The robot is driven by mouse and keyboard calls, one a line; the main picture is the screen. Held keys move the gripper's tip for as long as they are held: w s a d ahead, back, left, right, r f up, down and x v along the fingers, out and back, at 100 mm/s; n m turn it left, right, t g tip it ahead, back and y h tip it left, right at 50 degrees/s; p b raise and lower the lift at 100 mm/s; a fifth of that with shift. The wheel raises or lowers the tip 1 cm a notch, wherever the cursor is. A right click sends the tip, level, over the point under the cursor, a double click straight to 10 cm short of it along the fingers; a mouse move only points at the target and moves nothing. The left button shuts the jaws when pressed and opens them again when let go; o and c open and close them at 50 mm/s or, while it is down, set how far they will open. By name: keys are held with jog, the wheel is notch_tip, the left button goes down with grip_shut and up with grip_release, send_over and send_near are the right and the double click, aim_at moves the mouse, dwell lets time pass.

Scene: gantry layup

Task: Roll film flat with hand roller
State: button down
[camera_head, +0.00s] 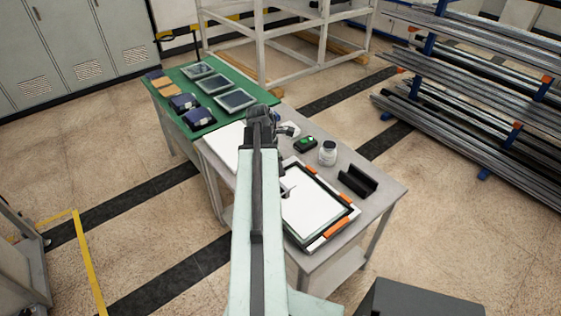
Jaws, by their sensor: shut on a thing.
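A white film sheet (313,209) lies in a dark-edged frame with orange corner pieces on the grey table, partly covered by my arm. My gripper (262,116) is over the table's far part, beyond the film, at the end of my outstretched arm. It is shut on what seems to be the hand roller, which is mostly hidden by the jaws and wrist. A small pale piece (289,130) shows just right of the jaws; I cannot tell if it belongs to the roller. A small grey part (287,190) shows at the film's left edge, beside my arm.
A black cradle-like block (358,183), a white jar (327,152) and a green-black device (305,144) stand on the grey table (383,200). A white sheet (224,145) lies left of my arm. A green-topped table (205,121) with framed panels adjoins behind. Bar racks stand right.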

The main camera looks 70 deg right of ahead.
jog(key=shift+w+a+b+x, duration=0.1)
jog(key=shift+w+b+x, duration=0.05)
jog(key=shift+b+x, duration=0.8)
jog(key=shift+w+a+b+x, duration=0.15)
jog(key=shift+w+b+x, duration=0.05)
jog(key=shift+b+x, duration=0.7)
jog(key=shift+w+a+b+x, duration=0.1)
jog(key=shift+w+b+x, duration=0.05)
jog(key=shift+b+x, duration=0.8)
jog(key=shift+f+b, duration=0.4)
jog(key=shift+b, duration=0.05)
jog(key=shift+w+a, duration=0.1)
